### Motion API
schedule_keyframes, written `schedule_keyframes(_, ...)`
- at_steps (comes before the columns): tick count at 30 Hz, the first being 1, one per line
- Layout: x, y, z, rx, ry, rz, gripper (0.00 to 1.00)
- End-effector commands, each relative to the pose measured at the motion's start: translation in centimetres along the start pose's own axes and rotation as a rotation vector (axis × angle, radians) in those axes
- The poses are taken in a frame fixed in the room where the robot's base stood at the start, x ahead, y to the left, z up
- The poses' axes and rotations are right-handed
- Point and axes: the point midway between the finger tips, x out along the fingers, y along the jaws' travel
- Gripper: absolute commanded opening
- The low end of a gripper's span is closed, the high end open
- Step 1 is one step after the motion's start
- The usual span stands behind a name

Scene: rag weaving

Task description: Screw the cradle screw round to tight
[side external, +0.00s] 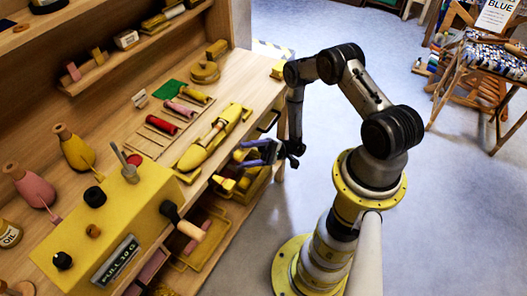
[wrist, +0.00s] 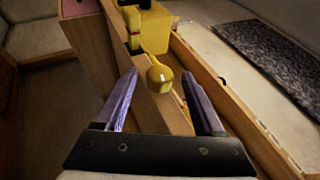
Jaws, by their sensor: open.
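A yellow boat-shaped cradle (side external: 196,153) lies on the bench top near its front edge, with a pale and reddish piece in its middle. My gripper (side external: 239,154) is just off the bench's front edge, to the right of the cradle, with its purple fingers pointing at the bench. In the wrist view a yellow knob with a round end (wrist: 160,78), which looks like the cradle screw, shows ahead, between and beyond the fingertips. The fingers are apart and nothing is between them. I cannot tell how tight the screw is.
A yellow machine box (side external: 110,225) with a wooden-handled crank (side external: 190,230) stands at the front left. Coloured spools (side external: 180,108) and a green patch (side external: 170,89) lie behind the cradle. Yellow items sit in an open compartment below the bench top.

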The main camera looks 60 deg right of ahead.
Motion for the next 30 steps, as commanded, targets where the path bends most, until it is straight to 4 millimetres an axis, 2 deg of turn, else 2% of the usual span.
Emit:
schedule_keyframes(9,-7.1,0.0,-0.1,-0.004,0.005,0.0,0.7)
schedule_keyframes(15,-10.2,0.0,0.0,-0.003,0.002,0.0,0.7)
schedule_keyframes(21,-11.6,0.0,0.0,-0.002,0.0,0.001,0.7)
schedule_keyframes(30,-11.7,0.0,0.0,0.0,0.0,0.001,0.7)
